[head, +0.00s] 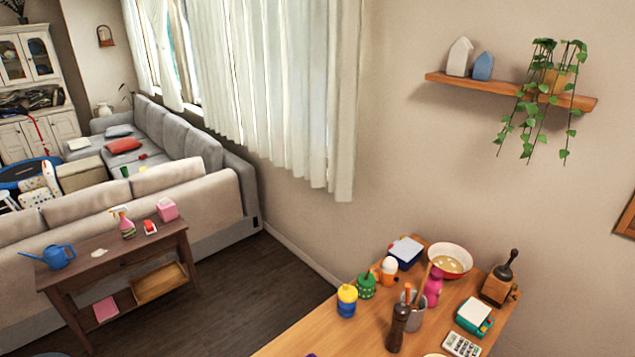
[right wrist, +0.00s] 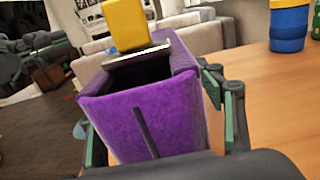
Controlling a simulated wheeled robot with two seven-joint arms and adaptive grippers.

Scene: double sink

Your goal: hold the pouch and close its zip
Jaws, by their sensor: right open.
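In the right wrist view, a purple pouch (right wrist: 150,115) stands upright between the fingers of my right gripper (right wrist: 160,118). The gripper is open, with one green-padded finger on each side. Whether either pad touches the pouch I cannot tell. The pouch's mouth is open and dark inside, with a grey strip (right wrist: 138,55) along its far edge. A yellow block-like piece (right wrist: 125,24) rises above this strip; it may be the zip's pull. A dark jointed shape at the left edge may be my left gripper (right wrist: 38,62); its jaws are unclear. The head view shows neither gripper.
The wooden table (head: 320,335) holds a yellow-and-blue jar (head: 347,300), a green bottle (head: 366,286), a pepper mill (head: 398,328), a grey utensil pot (head: 413,312), a bowl (head: 450,261) and a calculator (head: 462,345).

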